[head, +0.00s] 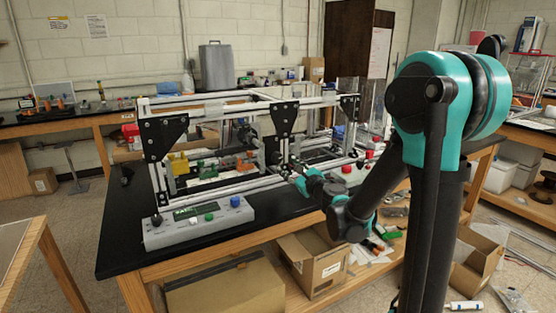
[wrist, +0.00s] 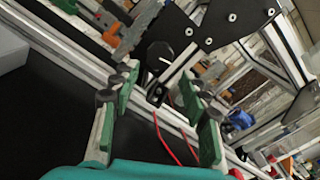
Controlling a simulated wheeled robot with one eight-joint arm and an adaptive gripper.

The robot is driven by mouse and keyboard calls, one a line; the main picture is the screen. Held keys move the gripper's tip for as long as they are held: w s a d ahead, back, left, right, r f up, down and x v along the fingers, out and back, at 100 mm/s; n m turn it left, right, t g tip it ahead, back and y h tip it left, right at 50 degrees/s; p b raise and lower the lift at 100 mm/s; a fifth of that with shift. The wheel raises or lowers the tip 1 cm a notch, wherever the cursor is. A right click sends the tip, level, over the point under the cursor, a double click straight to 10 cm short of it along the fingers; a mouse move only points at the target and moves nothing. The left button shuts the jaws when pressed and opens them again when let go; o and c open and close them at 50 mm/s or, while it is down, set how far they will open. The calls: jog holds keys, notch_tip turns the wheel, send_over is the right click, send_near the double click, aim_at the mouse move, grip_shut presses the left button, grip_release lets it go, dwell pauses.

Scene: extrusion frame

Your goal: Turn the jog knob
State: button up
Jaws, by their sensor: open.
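A grey control box (head: 198,223) lies on the black table top, in front of the extrusion frame. It carries a green display, a blue knob (head: 235,201) and small green and red buttons. No label shows which part is the jog knob. My gripper (wrist: 160,97) is open and empty in the wrist view, fingers apart. A round black part (wrist: 160,56) on a bracket shows just beyond and between the fingertips; I cannot tell if it is a knob. In the head view my gripper is at the frame's front right, away from the control box, its fingertips unclear.
The extrusion frame (head: 235,184) has metal rails and black corner plates (head: 163,136). Red wires (wrist: 167,140) run near my fingers. A red button (head: 346,169) stands right of the frame. The table top in front of the frame, right of the control box, is clear. Cardboard boxes (head: 313,262) stand below.

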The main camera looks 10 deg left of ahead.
aim_at(279, 158)
jog(key=x, duration=0.8)
jog(key=shift+w+a, duration=0.3)
jog(key=c, duration=0.9)
jog(key=shift+n, duration=0.4)
